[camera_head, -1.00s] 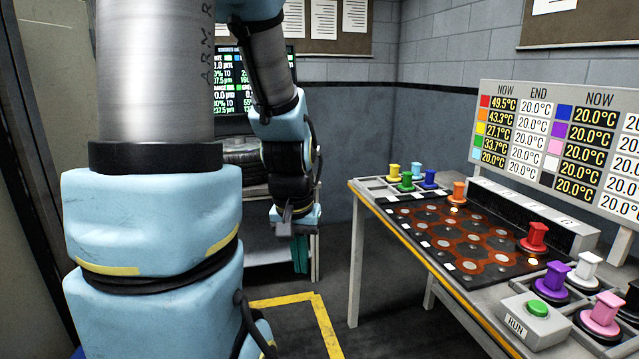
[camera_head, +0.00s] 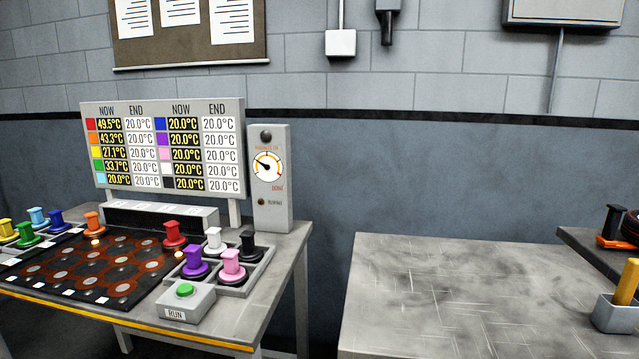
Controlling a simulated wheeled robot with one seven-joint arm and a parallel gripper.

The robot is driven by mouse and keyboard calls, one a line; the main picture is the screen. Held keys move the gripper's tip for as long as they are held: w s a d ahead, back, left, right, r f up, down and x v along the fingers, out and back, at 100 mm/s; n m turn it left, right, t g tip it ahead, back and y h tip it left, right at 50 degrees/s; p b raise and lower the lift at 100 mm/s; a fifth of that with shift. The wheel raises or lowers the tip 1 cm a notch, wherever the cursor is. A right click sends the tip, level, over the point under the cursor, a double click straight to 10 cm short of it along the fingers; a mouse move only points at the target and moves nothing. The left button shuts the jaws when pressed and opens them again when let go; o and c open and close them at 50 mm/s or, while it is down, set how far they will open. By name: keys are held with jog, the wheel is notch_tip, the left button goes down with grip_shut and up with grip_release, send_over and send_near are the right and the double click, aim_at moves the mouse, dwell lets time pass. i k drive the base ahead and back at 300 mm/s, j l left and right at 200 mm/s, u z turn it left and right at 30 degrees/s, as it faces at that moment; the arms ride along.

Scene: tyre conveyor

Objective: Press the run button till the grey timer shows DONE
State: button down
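The run button (camera_head: 184,290) is a green dome on a grey box labelled RUN, at the front edge of the left table. The grey timer (camera_head: 270,178) stands upright behind the table's right end, beside the temperature board. Its white dial has a needle pointing to the upper left, away from the red DONE mark at the dial's lower right. A lamp below the dial looks dim. My gripper is out of view, and nothing touches the button.
The left table carries a dark board with orange rings (camera_head: 105,262), a red knob (camera_head: 173,236) and an orange knob (camera_head: 94,223) on it. A tray (camera_head: 262,270) holds purple, pink, white and black knobs. The temperature board (camera_head: 163,147) stands behind. A bare grey table (camera_head: 440,290) is at right.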

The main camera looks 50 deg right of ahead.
aim_at(185, 290)
jog(key=z, duration=1.35)
